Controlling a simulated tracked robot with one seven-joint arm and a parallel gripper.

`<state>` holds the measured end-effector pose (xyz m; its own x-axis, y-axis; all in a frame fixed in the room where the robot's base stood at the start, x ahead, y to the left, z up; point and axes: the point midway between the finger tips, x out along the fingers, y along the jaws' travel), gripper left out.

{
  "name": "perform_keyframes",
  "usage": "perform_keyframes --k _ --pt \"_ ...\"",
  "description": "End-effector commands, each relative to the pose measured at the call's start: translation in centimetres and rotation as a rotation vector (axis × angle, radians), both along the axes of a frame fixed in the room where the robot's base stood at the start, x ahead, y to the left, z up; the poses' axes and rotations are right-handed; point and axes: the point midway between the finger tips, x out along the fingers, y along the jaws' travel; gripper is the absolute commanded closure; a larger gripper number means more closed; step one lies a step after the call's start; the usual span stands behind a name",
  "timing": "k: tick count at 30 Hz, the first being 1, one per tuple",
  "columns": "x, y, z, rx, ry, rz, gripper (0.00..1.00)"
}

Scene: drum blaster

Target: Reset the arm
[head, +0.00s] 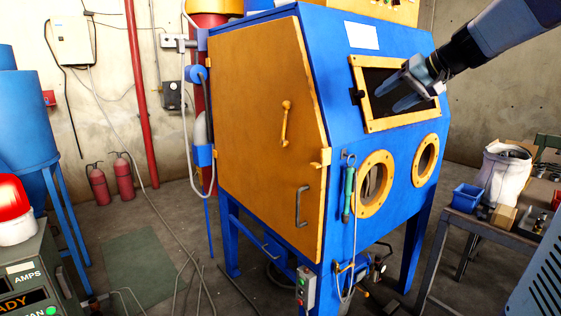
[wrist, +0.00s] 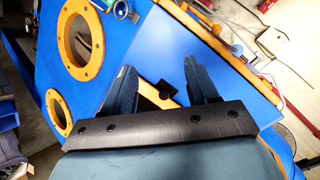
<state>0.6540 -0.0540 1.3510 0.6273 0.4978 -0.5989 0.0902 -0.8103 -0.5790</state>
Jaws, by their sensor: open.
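My gripper (head: 392,92) is at the upper right in the head view, in front of the dark window of the blue blast cabinet (head: 330,95). Its two fingers are apart with nothing between them. In the wrist view my gripper (wrist: 160,82) also shows open and empty, with the blue cabinet surface (wrist: 190,40) behind the fingers. The orange-framed window (head: 362,125) is partly hidden by my gripper in the head view. I cannot tell whether the fingers touch the window frame.
The cabinet's orange door (head: 260,130) appears closed. Two round orange ports (head: 358,200) sit below the window. A workbench (head: 480,222) with a white bucket (head: 503,170) stands at the right. Red extinguishers (head: 98,188) stand by the back wall. Hoses lie on the floor at left.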

Motion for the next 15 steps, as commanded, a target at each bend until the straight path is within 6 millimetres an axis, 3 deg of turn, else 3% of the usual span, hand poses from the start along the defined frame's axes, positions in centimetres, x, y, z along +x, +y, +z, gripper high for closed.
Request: perform_keyframes --k 1,6,15 --pt "-1.9 1.2 -0.8 -0.028 0.025 0.008 0.41" --pt "-7.9 4.0 -4.4 -0.140 0.116 0.015 0.41" --pt "-18.0 6.2 -10.9 -0.371 0.209 0.005 0.41"
